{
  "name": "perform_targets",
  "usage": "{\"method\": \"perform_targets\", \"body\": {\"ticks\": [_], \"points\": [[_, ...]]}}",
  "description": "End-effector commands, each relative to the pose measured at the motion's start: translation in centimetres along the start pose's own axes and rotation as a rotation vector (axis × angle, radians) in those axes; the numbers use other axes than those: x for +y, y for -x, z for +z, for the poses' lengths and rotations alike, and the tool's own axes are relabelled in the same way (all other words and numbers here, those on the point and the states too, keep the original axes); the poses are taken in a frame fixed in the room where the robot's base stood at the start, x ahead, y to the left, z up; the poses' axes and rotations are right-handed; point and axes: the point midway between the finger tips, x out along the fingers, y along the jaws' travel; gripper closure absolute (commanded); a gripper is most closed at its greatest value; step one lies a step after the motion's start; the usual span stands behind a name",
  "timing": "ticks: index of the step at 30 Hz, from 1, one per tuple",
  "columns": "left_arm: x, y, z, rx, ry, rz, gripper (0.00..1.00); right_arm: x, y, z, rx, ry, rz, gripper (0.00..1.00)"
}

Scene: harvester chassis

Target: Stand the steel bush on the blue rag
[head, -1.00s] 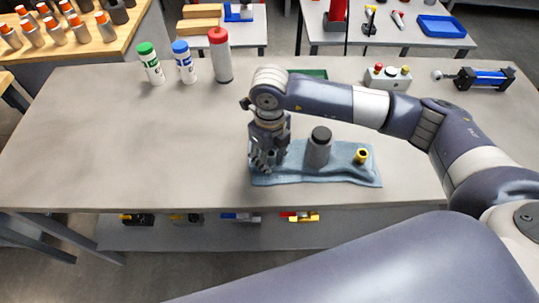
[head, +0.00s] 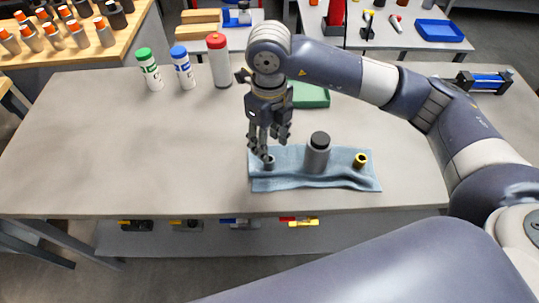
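The blue rag (head: 330,178) lies near the front edge of the workbench. The steel bush (head: 268,162), a small grey ring-like piece, stands on the rag's left part. My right gripper (head: 268,146) points down just above the bush, with its fingers spread and nothing seen between them. The fingertips partly overlap the view of the bush's top, and a small gap is hard to judge. My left gripper is not in view.
A grey cylinder with a black cap (head: 317,155) and a yellow bush (head: 360,160) also stand on the rag. Green-capped (head: 150,70), blue-capped (head: 183,68) and red-capped (head: 219,62) containers stand at the back. A green tray (head: 310,95) lies behind my gripper. The bench's left is clear.

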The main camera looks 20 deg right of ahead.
Motion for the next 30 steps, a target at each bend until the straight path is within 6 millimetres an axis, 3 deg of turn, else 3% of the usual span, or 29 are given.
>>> {"method": "perform_targets", "body": {"ticks": [3, 9, 30], "points": [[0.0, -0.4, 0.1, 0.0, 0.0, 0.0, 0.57, 0.0, 2.0, 0.1, -0.004, 0.001, 0.0, 0.57], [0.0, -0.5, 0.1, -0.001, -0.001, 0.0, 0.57, 0.0, 3.6, 0.0, -0.002, 0.0, 0.001, 0.57], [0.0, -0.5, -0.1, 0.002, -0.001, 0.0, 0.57, 0.0, 3.7, 0.0, -0.002, 0.001, 0.001, 0.57]]}}
